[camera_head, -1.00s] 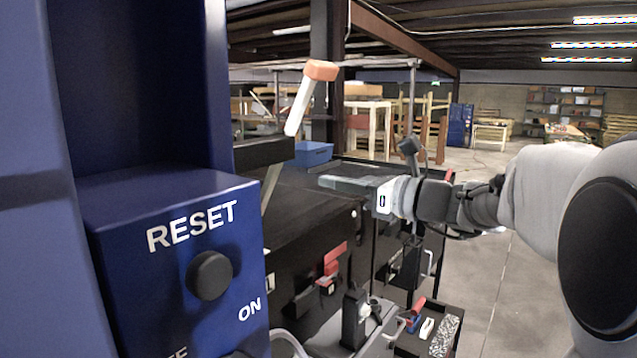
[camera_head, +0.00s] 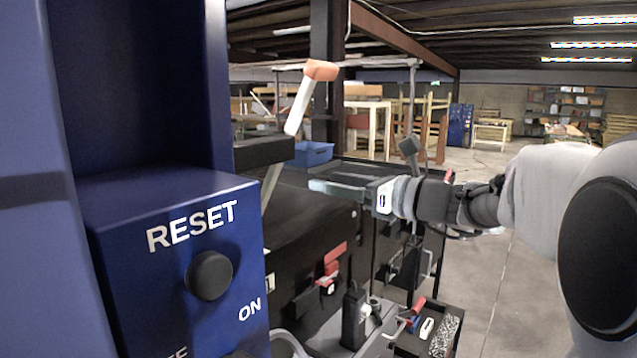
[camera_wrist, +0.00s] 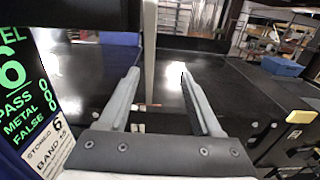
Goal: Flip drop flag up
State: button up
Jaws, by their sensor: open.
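A white lever with an orange tip (camera_head: 306,98), which looks like the drop flag, stands tilted above a black housing (camera_head: 264,153) in the head view, orange end up. A thin pale strip (camera_head: 271,186) shows below the housing; I cannot tell whether it joins the lever. My gripper (camera_head: 318,186) is open and empty over the black conveyor, below and right of the lever, apart from it. In the wrist view my gripper's fingers (camera_wrist: 160,74) are spread, and a pale upright bar (camera_wrist: 149,50) stands beyond and between them. The orange tip is not visible there.
A blue control box (camera_head: 175,265) with a RESET knob fills the left foreground. A blue bin (camera_head: 312,153) stands beyond the conveyor (camera_head: 312,215). A tool tray (camera_head: 430,335) sits low at right. In the wrist view a display (camera_wrist: 22,85) is close at left.

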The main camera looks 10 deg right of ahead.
jog(key=o, duration=0.5)
jog(key=shift+c, duration=0.2)
jog(key=b+v, duration=0.2)
jog(key=v, duration=1.5)
jog(key=shift+b, duration=0.4)
jog(key=shift+s+d+r, duration=0.1)
jog(key=shift+s+d, duration=0.05)
